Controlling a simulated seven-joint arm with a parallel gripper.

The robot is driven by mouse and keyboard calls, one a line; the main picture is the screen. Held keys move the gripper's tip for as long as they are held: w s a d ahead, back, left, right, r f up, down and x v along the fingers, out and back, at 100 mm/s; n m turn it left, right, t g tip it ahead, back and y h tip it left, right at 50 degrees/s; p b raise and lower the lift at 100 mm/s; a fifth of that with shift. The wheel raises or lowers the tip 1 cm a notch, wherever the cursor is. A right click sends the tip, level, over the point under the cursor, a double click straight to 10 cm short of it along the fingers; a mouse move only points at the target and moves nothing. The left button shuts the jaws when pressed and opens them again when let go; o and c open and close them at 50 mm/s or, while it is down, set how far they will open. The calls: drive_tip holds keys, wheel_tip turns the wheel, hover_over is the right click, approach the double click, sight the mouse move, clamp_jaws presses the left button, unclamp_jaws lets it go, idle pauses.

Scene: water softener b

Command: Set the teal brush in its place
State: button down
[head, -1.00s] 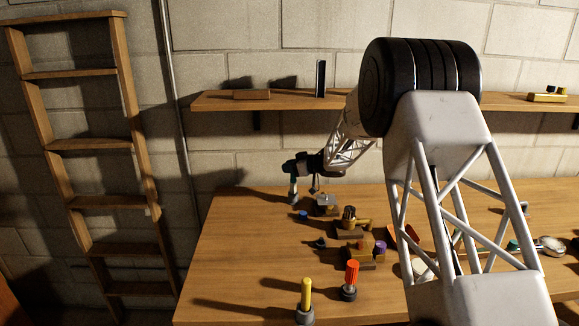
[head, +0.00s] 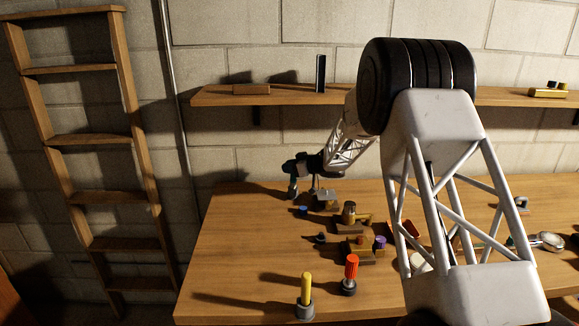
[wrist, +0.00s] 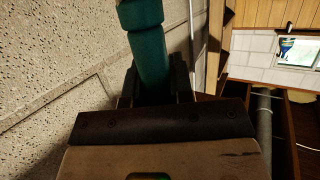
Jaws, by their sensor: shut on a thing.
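My gripper (head: 293,180) is at the far left end of my arm, above the back left part of the bench. It is shut on the teal brush (head: 292,190), which shows only as a small shape below the jaws. In the wrist view the brush's teal handle (wrist: 147,50) stands between the two dark fingers of my gripper (wrist: 153,90) and runs out of the top of the picture. The brush's far end is hidden there. I cannot tell which spot on the bench is the teal brush's place.
A blue piece (head: 303,210), a dark piece (head: 320,238) and wooden blocks (head: 358,252) lie mid-bench. A shelf (head: 220,97) runs behind. The bench's left front (head: 235,265) is clear.

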drive_tip(key=shift+f, duration=0.5)
drive_tip(key=c, duration=0.9)
unclamp_jaws()
drive_tip(key=shift+d, duration=0.1)
drive_tip(key=v, duration=0.7)
drive_tip(key=shift+s+d+r, duration=0.15)
drive_tip(key=shift+d+r, duration=0.05)
drive_tip(key=shift+d, duration=0.1)
drive_tip(key=shift+r, duration=0.1)
